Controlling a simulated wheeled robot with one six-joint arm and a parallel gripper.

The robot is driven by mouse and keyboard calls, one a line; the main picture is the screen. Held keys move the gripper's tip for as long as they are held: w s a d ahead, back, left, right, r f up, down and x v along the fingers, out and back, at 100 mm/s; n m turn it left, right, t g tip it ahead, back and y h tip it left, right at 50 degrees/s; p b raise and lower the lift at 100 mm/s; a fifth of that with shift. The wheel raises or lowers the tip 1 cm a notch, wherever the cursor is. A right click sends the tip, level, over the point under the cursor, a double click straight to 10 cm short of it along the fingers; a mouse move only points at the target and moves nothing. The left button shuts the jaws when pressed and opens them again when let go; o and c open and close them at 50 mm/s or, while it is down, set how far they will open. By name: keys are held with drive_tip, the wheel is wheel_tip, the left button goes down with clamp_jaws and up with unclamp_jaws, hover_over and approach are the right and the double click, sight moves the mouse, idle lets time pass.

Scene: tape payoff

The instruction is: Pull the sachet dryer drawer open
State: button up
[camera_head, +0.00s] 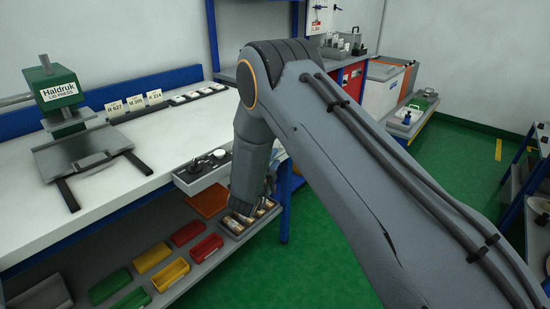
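My arm reaches in from the lower right and bends down in front of the bench. My gripper (258,197) is at its lower end, beside the bench's front edge and above the lower shelf. The fingers are mostly hidden by my own wrist, so I cannot tell whether they are open or shut. I cannot make out for sure which thing is the sachet dryer drawer. A grey drawer-like tray (183,184) juts from the bench front just left of my wrist, with small black and white items in it.
The white bench (110,205) carries a green press (58,92) and number cards (135,102). Coloured bins (170,274) and a holder of small rolls (236,226) sit on the lower shelf. A red cabinet (352,78) stands behind my arm. Green floor (470,160) is open at right.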

drive_tip(key=shift+x, duration=0.9)
clamp_jaws()
